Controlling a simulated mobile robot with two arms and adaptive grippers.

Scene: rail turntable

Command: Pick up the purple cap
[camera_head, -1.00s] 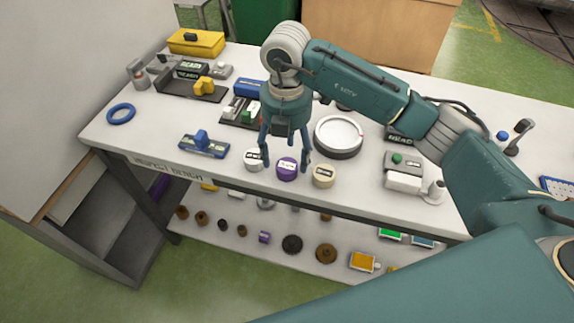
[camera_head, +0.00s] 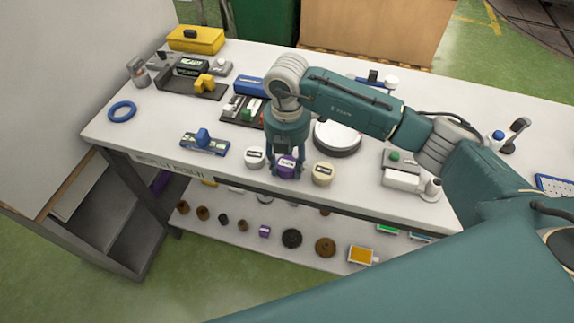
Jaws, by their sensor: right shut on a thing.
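The purple cap (camera_head: 287,168) has a white label on top and is near the front edge of the workbench. My right gripper (camera_head: 286,170) points down over it with its two fingers closed around its sides. The fingers partly cover the cap. I cannot tell whether the cap touches the bench top. My left gripper is not in view.
A white cap (camera_head: 255,157) is close on the left and a cream cap (camera_head: 323,173) close on the right. A blue ring (camera_head: 122,111) lies far left. A lower shelf (camera_head: 215,224) holds several small parts.

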